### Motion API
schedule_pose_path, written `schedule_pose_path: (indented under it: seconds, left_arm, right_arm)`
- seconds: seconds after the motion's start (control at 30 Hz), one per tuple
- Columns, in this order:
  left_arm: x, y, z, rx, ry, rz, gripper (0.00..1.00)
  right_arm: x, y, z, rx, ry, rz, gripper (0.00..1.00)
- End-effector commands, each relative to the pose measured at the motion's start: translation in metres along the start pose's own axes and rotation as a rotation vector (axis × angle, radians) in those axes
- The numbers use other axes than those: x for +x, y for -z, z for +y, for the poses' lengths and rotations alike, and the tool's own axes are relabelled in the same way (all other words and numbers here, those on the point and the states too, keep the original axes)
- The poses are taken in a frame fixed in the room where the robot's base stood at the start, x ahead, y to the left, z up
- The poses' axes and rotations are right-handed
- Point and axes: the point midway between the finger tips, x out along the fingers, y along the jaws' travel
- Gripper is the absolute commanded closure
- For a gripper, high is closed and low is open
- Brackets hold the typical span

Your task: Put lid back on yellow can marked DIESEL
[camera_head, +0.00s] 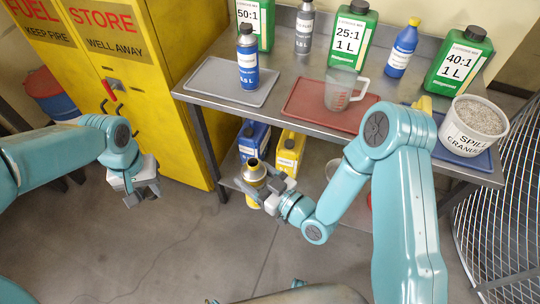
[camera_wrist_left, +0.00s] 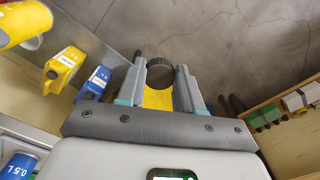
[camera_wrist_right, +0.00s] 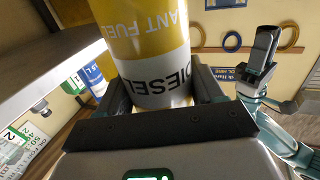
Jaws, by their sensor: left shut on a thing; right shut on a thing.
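The yellow can marked DIESEL (camera_wrist_right: 150,50) fills the space between the fingers of my right gripper (camera_head: 262,193), which is shut on it. In the head view the can (camera_head: 252,172) is held in front of the table, its open mouth facing up. My left gripper (camera_head: 142,196) is left of the can and apart from it. It is shut on a small dark round lid (camera_wrist_left: 160,66) at its fingertips. A yellow patch behind the lid is unclear. Part of a yellow can also shows in the left wrist view (camera_wrist_left: 22,24).
The steel table (camera_head: 290,95) carries a grey tray (camera_head: 208,80) with a blue bottle (camera_head: 247,65), a red tray (camera_head: 305,105) with a clear jug (camera_head: 340,92), green cans and a granules tub (camera_head: 472,125). Yellow and blue cans stand below. A yellow cabinet (camera_head: 110,75) is behind my left arm.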

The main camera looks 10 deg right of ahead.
Motion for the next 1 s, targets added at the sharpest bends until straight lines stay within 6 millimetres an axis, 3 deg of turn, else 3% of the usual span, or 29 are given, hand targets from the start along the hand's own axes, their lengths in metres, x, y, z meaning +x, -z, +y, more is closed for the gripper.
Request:
schedule_pose_path:
  seconds: [0.2, 0.6, 0.73, 0.87, 1.0]
  left_arm:
    - [0.0, 0.0, 0.0, 0.0, 0.0, 0.0, 0.92]
    - [0.0, -0.003, -0.001, 0.026, 0.0, 0.0, 0.92]
    - [-0.015, -0.001, -0.005, 0.09, 0.0, 0.006, 0.92]
    - [-0.034, 0.011, 0.018, 0.186, 0.0, 0.004, 0.92]
    - [-0.054, 0.022, 0.057, 0.297, 0.0, 0.005, 0.92]
  right_arm:
    - [0.003, -0.007, -0.014, -0.001, 0.06, 0.001, 0.88]
    - [0.003, -0.007, -0.014, -0.001, 0.062, 0.0, 0.88]
    - [0.003, -0.007, -0.014, -0.001, 0.061, 0.0, 0.88]
    - [0.003, -0.007, -0.014, -0.001, 0.061, 0.0, 0.88]
    - [0.003, -0.007, -0.014, -0.001, 0.061, 0.0, 0.88]
